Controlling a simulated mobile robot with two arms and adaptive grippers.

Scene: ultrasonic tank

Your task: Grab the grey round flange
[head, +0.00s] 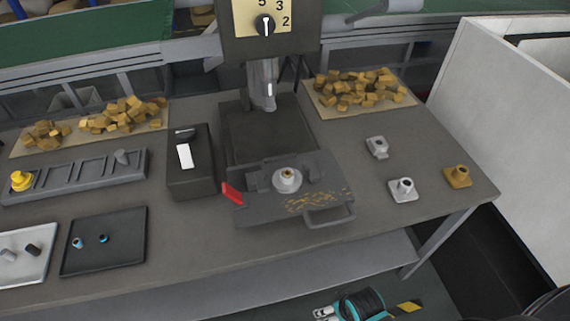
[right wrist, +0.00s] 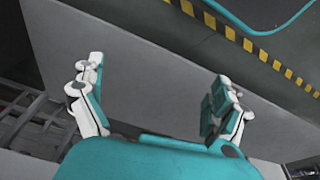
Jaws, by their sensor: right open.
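A brass-coloured flange (head: 457,176) is further right. My right gripper (head: 322,312) appears low at the bottom edge of the head view, below the table and away from all the flanges. In the right wrist view its fingers (right wrist: 158,105) are spread wide with nothing between them. My left gripper is not seen.
The fixture (head: 255,208) has a red handle and brass chips. Behind it stands the machine column (head: 262,85). A dark box (head: 190,180), a slotted rack (head: 75,177) and a black tray (head: 125,250) lie left. A white panel (head: 510,90) rises right. The right front table is clear.

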